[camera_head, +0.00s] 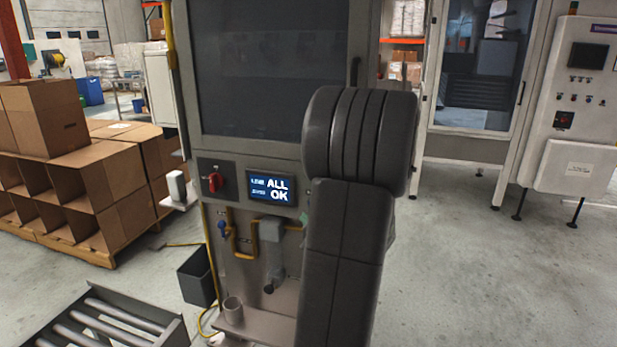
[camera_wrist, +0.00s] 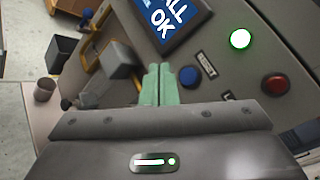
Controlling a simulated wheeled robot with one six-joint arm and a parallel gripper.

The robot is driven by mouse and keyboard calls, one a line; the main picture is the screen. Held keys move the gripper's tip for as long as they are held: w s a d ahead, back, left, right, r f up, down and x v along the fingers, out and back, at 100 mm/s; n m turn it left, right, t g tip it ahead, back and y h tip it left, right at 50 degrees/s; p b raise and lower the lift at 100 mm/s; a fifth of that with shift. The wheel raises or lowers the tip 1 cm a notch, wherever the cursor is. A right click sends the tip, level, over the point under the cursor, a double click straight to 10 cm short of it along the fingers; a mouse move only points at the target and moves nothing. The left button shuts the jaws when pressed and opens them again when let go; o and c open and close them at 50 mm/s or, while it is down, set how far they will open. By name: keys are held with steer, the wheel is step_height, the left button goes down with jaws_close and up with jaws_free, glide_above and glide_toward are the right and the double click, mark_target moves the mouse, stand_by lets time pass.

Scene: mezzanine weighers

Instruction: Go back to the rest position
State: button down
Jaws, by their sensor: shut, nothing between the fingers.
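My gripper (camera_wrist: 158,84) shows in the wrist view as two pale green fingers side by side. They are shut with nothing between them. The fingers point at the grey machine panel (camera_wrist: 215,62), close to a blue button (camera_wrist: 189,76); I cannot tell whether they touch it. In the head view my dark arm stands in front of the machine (camera_head: 225,170) and hides its right part, with only a small bit of green beside the arm. The machine's display (camera_head: 270,189) reads "ALL OK"; part of it also shows in the wrist view (camera_wrist: 172,18).
A lit green button (camera_wrist: 240,39) and a red button (camera_wrist: 276,84) sit on the panel. Cardboard boxes (camera_head: 48,115) on a pallet, a black bin (camera_head: 197,277) and a roller conveyor (camera_head: 105,322) stand left. Floor at right is clear.

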steer(key=p, duration=0.2)
steer(key=shift+w+d+r+p, duration=0.1)
steer(key=shift+w+r+p, duration=0.15)
steer(key=shift+w+p, duration=0.1)
steer(key=shift+p, duration=0.85)
steer(key=s, duration=0.1)
steer(key=s+a+b, duration=0.1)
steer(key=s, duration=0.1)
steer(key=s+b, duration=0.1)
steer(key=s, duration=0.1)
steer(key=shift+a+f, duration=0.25)
steer(key=shift+a, duration=0.1)
